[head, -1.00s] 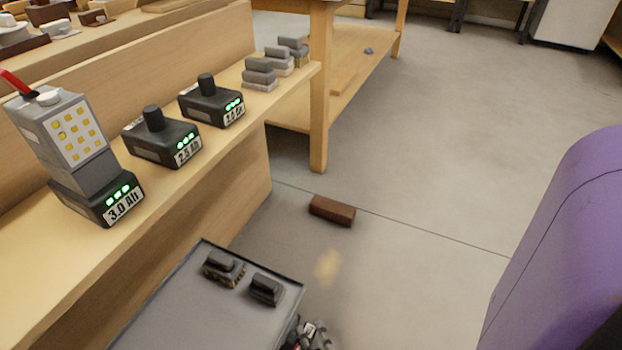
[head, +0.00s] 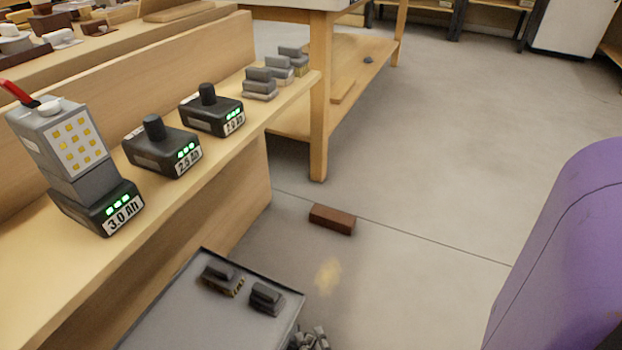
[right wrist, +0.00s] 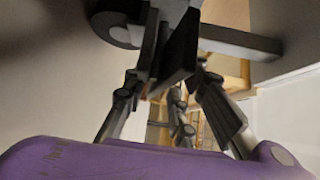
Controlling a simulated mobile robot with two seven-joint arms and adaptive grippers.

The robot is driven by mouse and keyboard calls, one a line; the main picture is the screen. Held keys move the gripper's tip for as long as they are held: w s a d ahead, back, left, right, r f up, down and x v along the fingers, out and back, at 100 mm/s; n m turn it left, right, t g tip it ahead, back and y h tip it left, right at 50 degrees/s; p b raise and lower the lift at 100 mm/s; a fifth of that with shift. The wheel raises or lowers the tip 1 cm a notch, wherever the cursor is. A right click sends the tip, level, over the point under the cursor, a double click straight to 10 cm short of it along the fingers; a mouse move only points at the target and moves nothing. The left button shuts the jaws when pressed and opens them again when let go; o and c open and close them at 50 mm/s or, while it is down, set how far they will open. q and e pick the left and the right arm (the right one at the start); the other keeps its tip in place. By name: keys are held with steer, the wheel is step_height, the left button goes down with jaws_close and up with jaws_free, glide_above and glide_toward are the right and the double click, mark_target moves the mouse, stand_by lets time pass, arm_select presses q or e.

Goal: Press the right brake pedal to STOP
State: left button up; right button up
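Two dark pedal-like blocks stand on the far end of the grey cart top (head: 185,312) in the head view. The left one (head: 222,277) has a yellow-and-black striped edge; the right one (head: 266,297) is plain dark. I cannot read a STOP mark on either. My right gripper (head: 312,340) is only partly in view at the bottom edge, just right of the cart's corner. In the right wrist view its finger pads (right wrist: 170,55) are close together with nothing visible between them. My left gripper is not in view.
A wooden bench on the left holds dark battery packs (head: 162,148), one under a grey lamp (head: 68,140). Small stacked grey blocks (head: 260,83) sit near its end. A brown brick (head: 332,219) lies on the floor. Open floor (head: 440,170) extends to the right.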

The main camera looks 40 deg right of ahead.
mark_target(310, 344)
steer(key=shift+r, duration=0.55)
steer(key=o, duration=1.2)
step_height(310, 344, up, 6)
steer(key=shift+w+r, duration=0.1)
steer(key=shift+r, duration=0.1)
steer(key=shift+o, duration=0.8)
steer(key=shift+a+r, duration=0.1)
steer(key=shift+r, duration=1.15)
steer(key=shift+a+r, duration=0.15)
steer(key=shift+r, duration=0.05)
steer(key=c, duration=0.3)
steer(key=shift+f, duration=0.15)
steer(key=shift+c, duration=0.3)
steer(key=shift+d, duration=0.2)
